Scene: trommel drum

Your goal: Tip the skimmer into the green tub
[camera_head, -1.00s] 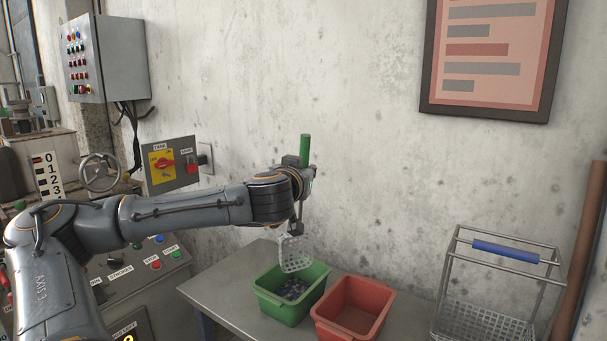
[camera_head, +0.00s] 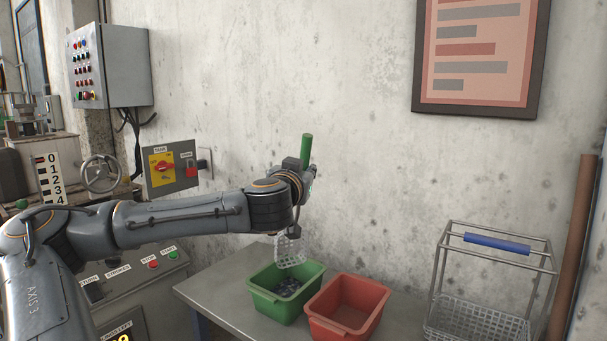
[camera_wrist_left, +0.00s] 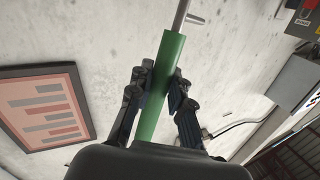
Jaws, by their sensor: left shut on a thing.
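The skimmer has a green handle (camera_head: 306,149) and a pale perforated scoop (camera_head: 290,251). My left gripper (camera_head: 299,180) is shut on the green handle. In the left wrist view the handle (camera_wrist_left: 166,80) runs between the fingers of the gripper (camera_wrist_left: 160,88), with a metal rod beyond it. The scoop hangs steeply tilted just above the back of the green tub (camera_head: 277,308). Dark small pieces (camera_head: 288,286) lie in the tub. I cannot tell whether the scoop touches the rim or still holds anything. My right gripper is not in view.
A red tub (camera_head: 347,308) stands right beside the green one on the grey table (camera_head: 213,294). A wire basket with a blue handle (camera_head: 497,243) stands at the right. Control panels (camera_head: 172,166) are at the left, and a concrete wall is close behind.

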